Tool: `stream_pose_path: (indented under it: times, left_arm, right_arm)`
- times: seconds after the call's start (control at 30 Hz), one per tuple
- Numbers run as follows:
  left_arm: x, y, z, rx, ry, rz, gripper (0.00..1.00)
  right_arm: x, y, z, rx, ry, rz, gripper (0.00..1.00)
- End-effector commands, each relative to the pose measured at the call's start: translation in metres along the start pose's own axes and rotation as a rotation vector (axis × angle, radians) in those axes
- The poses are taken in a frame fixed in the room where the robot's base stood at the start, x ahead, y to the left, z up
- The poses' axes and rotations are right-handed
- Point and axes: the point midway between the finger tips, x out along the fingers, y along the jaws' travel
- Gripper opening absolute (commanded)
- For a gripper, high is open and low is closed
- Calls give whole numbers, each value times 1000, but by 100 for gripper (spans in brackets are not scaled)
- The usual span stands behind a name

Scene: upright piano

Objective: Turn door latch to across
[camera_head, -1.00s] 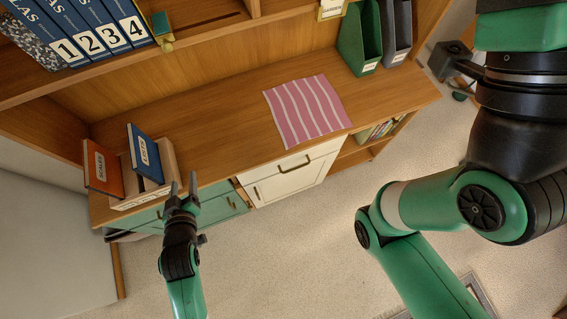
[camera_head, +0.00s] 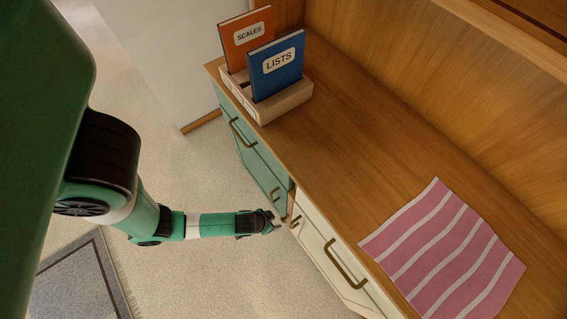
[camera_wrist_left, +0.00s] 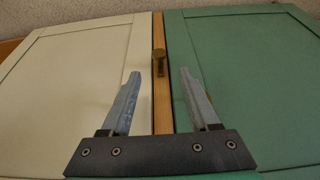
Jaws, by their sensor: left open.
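A small brass latch (camera_wrist_left: 159,62) sits on the narrow wooden strip (camera_wrist_left: 161,105) between a cream door (camera_wrist_left: 75,75) and a green door (camera_wrist_left: 240,75). In the left wrist view it looks lined up along the strip, though it is too small to be sure. My left gripper (camera_wrist_left: 160,75) is open, with one finger on each side of the strip and the latch between and just beyond the fingertips. In the head view my left gripper (camera_head: 277,222) is close to the cabinet front, where the latch is too small to make out. My right gripper is out of view.
The wooden cabinet top (camera_head: 335,150) holds a book box (camera_head: 275,108) with an orange SCALES book (camera_head: 246,45) and a blue LISTS book (camera_head: 277,70). A pink striped cloth (camera_head: 445,250) lies on it. Brass handles (camera_head: 345,262) stick out from the front.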

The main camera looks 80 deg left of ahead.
Motion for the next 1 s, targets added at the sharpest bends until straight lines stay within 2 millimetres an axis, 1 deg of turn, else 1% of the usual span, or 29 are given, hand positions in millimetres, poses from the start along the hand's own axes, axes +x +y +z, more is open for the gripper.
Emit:
stream_pose_path:
  times: [0.03,0.1,0.2,0.3,0.4,0.47,0.73,0.77,0.8,0.87,1.0]
  left_arm:
    - [19,0,2,-4,0,-1,62]
    - [36,0,2,-4,0,0,62]
    - [59,0,2,-3,0,0,62]
    - [76,0,2,-2,0,0,62]
    - [87,0,1,-1,1,0,62]
    - [90,1,0,-1,2,1,62]
    - [90,0,0,0,1,1,62]
    - [90,0,0,0,1,1,60]
    - [90,0,0,0,1,1,53]
    - [90,0,0,0,1,1,42]
    - [90,0,0,0,1,1,17]
  right_arm:
    - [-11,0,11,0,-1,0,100]
    - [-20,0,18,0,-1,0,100]
    - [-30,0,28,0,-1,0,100]
    - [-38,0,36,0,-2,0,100]
    - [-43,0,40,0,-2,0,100]
    - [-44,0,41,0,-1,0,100]
    - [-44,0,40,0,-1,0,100]
    - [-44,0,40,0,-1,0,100]
    - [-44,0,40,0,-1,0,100]
    - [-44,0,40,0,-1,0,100]
    - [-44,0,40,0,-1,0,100]
